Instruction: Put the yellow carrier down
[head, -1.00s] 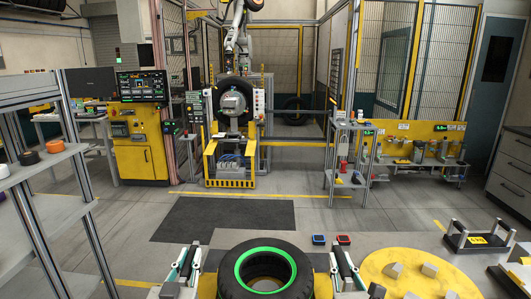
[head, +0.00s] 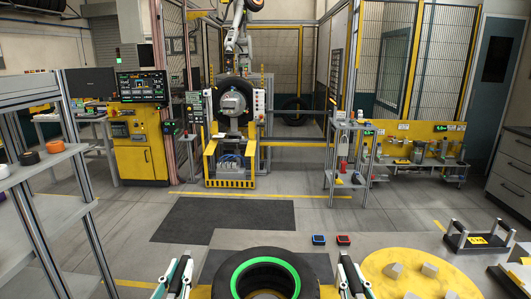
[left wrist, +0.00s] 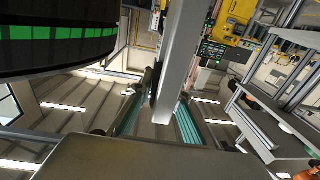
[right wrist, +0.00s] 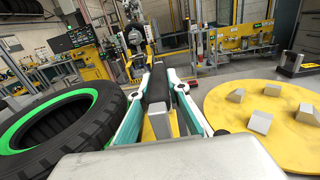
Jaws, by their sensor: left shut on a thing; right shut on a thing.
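The yellow carrier shows in the head view only as small yellow pieces beside the tyre, at the left (head: 203,292) and at the right (head: 328,292). The rest is hidden under the tyre or below the picture. A black tyre (head: 231,284) with a green ring lies flat between my grippers. My left gripper (head: 179,274) and my right gripper (head: 350,274) are each shut on one side of the carrier. In the right wrist view a dark bar with yellow (right wrist: 179,122) beside it sits between the fingers. Whether the carrier touches anything below cannot be seen.
A yellow round plate (head: 385,270) with several grey blocks lies close to my right gripper. A black tray with posts (head: 478,240) stands further right. Two small devices, blue (head: 319,240) and red (head: 344,240), lie ahead. A grey shelf (head: 40,180) stands left.

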